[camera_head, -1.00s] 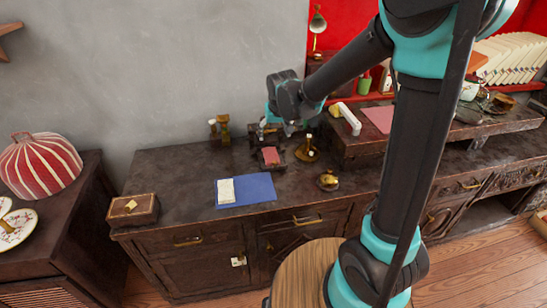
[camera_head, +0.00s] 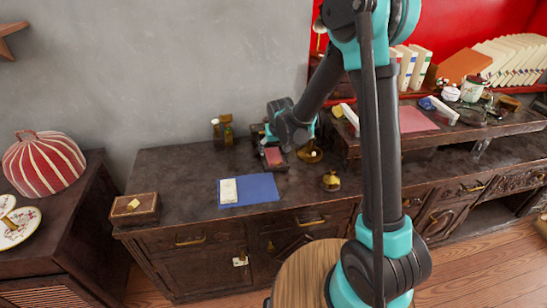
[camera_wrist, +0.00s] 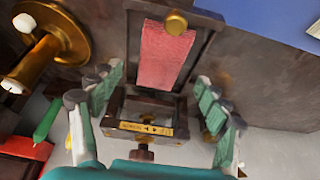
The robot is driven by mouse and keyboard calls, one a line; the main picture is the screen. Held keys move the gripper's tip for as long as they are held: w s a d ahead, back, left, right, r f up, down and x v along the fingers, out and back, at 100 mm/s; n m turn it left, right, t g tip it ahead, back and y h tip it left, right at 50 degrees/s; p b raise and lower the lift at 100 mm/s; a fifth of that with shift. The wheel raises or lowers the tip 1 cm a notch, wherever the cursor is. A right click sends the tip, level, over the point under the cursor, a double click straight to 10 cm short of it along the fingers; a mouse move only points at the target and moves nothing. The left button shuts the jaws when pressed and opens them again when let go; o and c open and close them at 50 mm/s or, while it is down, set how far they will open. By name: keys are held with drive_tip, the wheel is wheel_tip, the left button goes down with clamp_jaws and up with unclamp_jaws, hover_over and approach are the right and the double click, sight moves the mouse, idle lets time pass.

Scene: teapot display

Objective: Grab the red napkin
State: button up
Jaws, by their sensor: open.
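The red napkin (camera_head: 273,157) lies on a small dark stand on the cabinet top. In the wrist view the napkin (camera_wrist: 163,55) is a pinkish-red strip, lying along the dark stand (camera_wrist: 197,50) with a brass knob at its end. My gripper (camera_head: 267,139) is low over the back of the stand, partly hidden by my wrist. In the wrist view my gripper (camera_wrist: 157,88) is open, with green-padded fingers on both sides of the stand's near part. The napkin is beyond and between the fingertips, and nothing is held.
A brass candle holder (camera_wrist: 62,45) stands close to the left fingers in the wrist view. A blue mat (camera_head: 258,188) with a white pad lies to the left front. A brass pot (camera_head: 331,182) stands to the right.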

sight(274, 155)
drive_tip(key=shift+x, duration=1.5)
drive_tip(key=shift+c, duration=0.4)
drive_tip(key=c, duration=1.1)
drive_tip(key=shift+c, duration=0.2)
drive_tip(key=shift+r, duration=0.2)
